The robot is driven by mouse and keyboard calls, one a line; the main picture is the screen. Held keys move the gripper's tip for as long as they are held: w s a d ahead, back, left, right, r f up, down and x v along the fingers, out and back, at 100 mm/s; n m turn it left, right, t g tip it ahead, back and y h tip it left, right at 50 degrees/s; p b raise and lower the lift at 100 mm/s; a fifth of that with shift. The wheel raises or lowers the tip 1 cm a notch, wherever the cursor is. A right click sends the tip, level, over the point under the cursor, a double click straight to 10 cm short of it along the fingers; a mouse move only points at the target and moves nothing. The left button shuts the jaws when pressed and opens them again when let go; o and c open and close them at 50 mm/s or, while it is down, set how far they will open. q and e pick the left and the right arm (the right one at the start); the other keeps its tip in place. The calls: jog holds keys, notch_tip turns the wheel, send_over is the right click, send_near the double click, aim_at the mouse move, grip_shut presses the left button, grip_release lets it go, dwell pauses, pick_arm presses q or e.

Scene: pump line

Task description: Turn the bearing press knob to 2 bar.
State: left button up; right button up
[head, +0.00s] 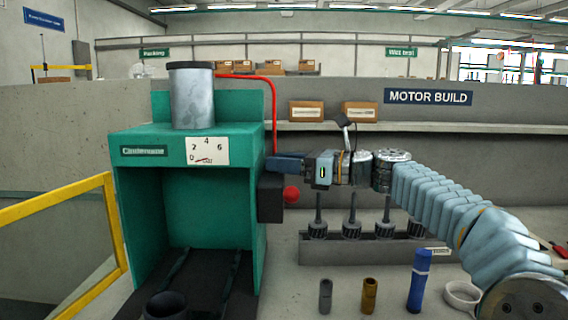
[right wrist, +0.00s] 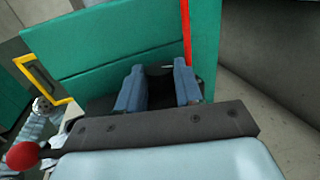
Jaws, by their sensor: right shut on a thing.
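The green bearing press (head: 190,140) stands at the left in the head view. Its white dial (head: 207,151) is marked 0, 2, 4 and 6, and the red needle lies low, near the 0. My right gripper (head: 272,164) reaches in from the right to the press's right side, fingers pointing left. In the right wrist view its two blue fingers (right wrist: 158,88) are shut on a dark knob (right wrist: 158,71), seen between them. In the head view the knob is hidden behind the fingers. My left gripper is not in view.
A red ball handle (head: 291,195) sits beside a dark box (head: 270,198) just below my gripper. A red pipe (head: 274,115) runs down close to the fingers. A grey rack (head: 375,249) with several geared shafts stands at the right. A yellow rail (head: 60,205) is at left.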

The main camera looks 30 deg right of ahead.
jog(key=shift+s+a+m+t+h+p, duration=0.1)
jog(key=shift+a+m+t+h+p, duration=0.15)
jog(key=shift+m+t+h, duration=0.85)
jog(key=shift+s+a+m+t+h+p, duration=0.15)
jog(key=shift+m+t+h, duration=0.25)
jog(key=shift+m+h, duration=0.75)
jog(key=shift+n+h, duration=0.35)
jog(key=o, duration=1)
jog(key=shift+o, duration=0.2)
